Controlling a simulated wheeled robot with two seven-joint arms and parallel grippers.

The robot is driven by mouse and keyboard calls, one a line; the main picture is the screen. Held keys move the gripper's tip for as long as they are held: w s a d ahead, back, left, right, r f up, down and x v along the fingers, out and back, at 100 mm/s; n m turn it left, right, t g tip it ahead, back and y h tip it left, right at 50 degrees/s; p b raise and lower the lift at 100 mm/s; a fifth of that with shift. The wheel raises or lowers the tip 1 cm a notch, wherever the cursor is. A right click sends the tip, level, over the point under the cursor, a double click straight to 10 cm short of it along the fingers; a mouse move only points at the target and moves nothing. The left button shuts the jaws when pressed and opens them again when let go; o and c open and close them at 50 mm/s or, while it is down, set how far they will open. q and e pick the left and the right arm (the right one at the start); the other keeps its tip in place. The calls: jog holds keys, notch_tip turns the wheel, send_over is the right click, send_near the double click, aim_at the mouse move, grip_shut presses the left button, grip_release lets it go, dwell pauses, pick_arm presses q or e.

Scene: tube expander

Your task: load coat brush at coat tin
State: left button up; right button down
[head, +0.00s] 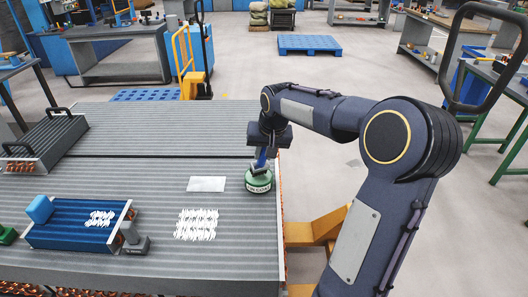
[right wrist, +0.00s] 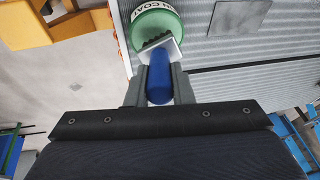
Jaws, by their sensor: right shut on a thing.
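The coat tin (head: 259,181) is a green and white round tin near the right edge of the ribbed grey work surface. It shows at the top of the right wrist view (right wrist: 150,20), with "COAT" readable on it. My right gripper (head: 264,150) is above the tin, pointing down. It is shut on the coat brush, whose blue handle (right wrist: 159,85) sits between the fingers in the right wrist view. The brush's pale head, with a dark toothed edge, overlaps the tin there. I cannot tell whether the bristles touch the tin's contents. My left gripper is not in view.
A white plate (head: 206,184) lies left of the tin, with white marks (head: 197,224) nearer. A blue finned block (head: 70,232), a blue piece (head: 40,209) and a grey tool (head: 135,240) are at left. A dark finned block (head: 50,142) stands behind.

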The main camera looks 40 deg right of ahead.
jog(key=shift+f, duration=0.4)
dwell(1.1)
notch_tip(320, 180, up, 7)
jog(key=p, duration=0.5)
jog(key=shift+r, duration=0.1)
dwell(1.0)
